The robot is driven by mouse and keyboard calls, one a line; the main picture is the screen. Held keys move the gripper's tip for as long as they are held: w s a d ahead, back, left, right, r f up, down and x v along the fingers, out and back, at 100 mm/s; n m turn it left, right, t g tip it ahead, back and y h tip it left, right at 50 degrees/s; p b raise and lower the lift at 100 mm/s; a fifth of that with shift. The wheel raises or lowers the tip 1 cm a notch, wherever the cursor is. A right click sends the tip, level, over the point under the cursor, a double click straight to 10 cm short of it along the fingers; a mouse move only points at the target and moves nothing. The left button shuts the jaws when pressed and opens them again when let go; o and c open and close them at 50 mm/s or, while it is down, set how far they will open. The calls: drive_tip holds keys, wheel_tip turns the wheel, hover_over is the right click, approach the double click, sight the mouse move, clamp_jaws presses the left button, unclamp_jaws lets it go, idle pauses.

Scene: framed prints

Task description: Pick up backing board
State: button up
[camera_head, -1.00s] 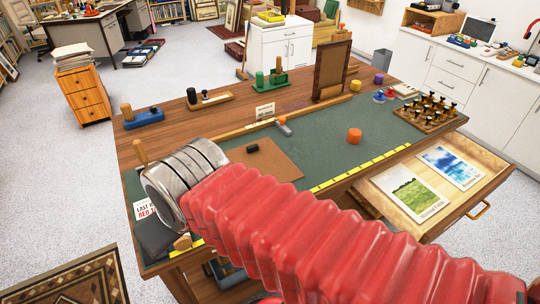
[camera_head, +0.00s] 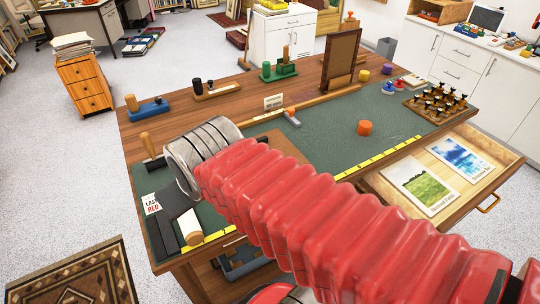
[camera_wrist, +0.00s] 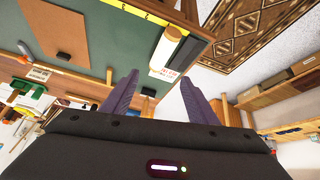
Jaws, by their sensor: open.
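A flat brown board (camera_head: 284,143), which looks like the backing board, lies on the green mat (camera_head: 330,138) of the workbench. My red arm covers much of it in the head view. In the wrist view the board (camera_wrist: 62,28) is at the upper left, with a small dark block (camera_wrist: 64,56) on it. My gripper (camera_wrist: 160,84) is open, with two dark fingers apart and nothing visible between them. It is away from the board, near the bench end with the white roll (camera_wrist: 173,40) and the red-lettered card.
A brown upright panel (camera_head: 341,58) stands at the bench's back. An orange puck (camera_head: 365,127), a rack of dark-topped pegs (camera_head: 437,104) and a yellow measuring strip (camera_head: 385,157) are also there. An open drawer (camera_head: 398,211) holding prints juts out at right.

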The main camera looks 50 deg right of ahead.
sight(272, 143)
drive_tip(key=shift+o, duration=0.3)
drive_tip(key=w+d+m+h, duration=0.1)
drive_tip(key=w+d, duration=0.2)
drive_tip(key=d, duration=0.3)
drive_tip(key=w+d+f+t+h, duration=0.1)
drive_tip(key=w+d+h, duration=0.1)
drive_tip(key=d, duration=0.4)
drive_tip(key=shift+w+d+f+m, duration=0.2)
drive_tip(key=shift+w+f+m, duration=0.15)
drive_tip(key=shift+w, duration=0.5)
drive_tip(key=w+d+f+t+h, duration=0.1)
drive_tip(key=w+d+f+h, duration=0.15)
drive_tip(key=d, duration=0.85)
drive_tip(key=s+d+f+t, duration=0.1)
drive_tip(key=d+f, duration=0.2)
drive_tip(key=s+d+f+t+y, duration=0.1)
drive_tip(key=d+f, duration=0.2)
drive_tip(key=d, duration=0.1)
drive_tip(key=s+d+f+m+t, duration=0.1)
drive_tip(key=d+f+t, duration=0.1)
drive_tip(key=d+f, duration=0.1)
drive_tip(key=shift+s+d+f+y, duration=0.15)
drive_tip(key=shift+s+d+y, duration=0.2)
drive_tip(key=shift+d, duration=0.35)
drive_tip(key=shift+s+f+t, duration=0.25)
drive_tip(key=shift+t, duration=0.15)
drive_tip(key=shift+x, duration=4.3)
drive_tip(key=shift+a+f, duration=0.1)
drive_tip(key=shift+a, duration=0.05)
